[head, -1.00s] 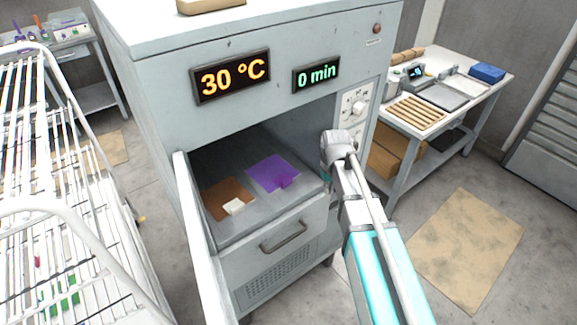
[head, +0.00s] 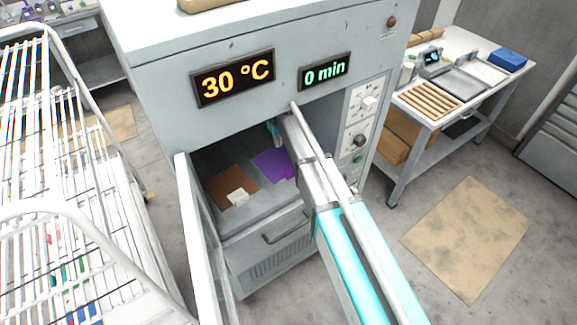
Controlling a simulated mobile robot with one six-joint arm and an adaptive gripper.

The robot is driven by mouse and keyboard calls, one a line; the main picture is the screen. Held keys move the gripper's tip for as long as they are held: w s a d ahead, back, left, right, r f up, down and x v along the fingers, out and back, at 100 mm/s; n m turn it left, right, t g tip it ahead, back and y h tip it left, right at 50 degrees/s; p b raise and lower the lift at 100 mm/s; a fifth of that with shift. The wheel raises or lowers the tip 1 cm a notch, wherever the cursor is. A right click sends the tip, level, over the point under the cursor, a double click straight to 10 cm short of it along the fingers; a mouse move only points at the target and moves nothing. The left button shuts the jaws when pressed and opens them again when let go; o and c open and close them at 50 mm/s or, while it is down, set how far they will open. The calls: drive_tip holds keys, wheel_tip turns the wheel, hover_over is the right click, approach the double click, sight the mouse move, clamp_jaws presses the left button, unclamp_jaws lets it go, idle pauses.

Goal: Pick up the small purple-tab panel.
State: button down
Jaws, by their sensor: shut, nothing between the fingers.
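The purple panel (head: 268,163) lies flat inside the open grey cabinet, on the right side of the drawer-like shelf. Its small purple tab is at its front right corner, and my arm covers part of that side. A brown panel (head: 228,186) with a white tab (head: 238,198) lies just left of it. My arm reaches from the lower right into the cabinet opening. A small teal part of its end shows above the back edge of the purple panel. The fingers of my gripper are hidden behind the arm or too small to make out.
The cabinet door (head: 200,240) stands open at the left. The cabinet's upper face with its displays (head: 235,80) overhangs the opening. A white wire rack (head: 70,190) stands at the left. A worktable (head: 465,75) with trays stands at the right.

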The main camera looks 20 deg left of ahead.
sight(285, 171)
drive_tip(key=shift+w+d, duration=0.15)
drive_tip(key=shift+f, duration=0.15)
wheel_tip(285, 171, down, 10)
drive_tip(key=b, duration=1)
drive_tip(key=shift+s+d+r, duration=0.2)
drive_tip(key=shift+s+d, duration=0.85)
drive_tip(key=shift+d, duration=0.2)
drive_tip(key=shift+s+d, duration=0.25)
drive_tip(key=shift+d, duration=0.05)
drive_tip(key=s+d, duration=0.8)
drive_tip(key=d, duration=0.1)
drive_tip(key=shift+d, duration=0.25)
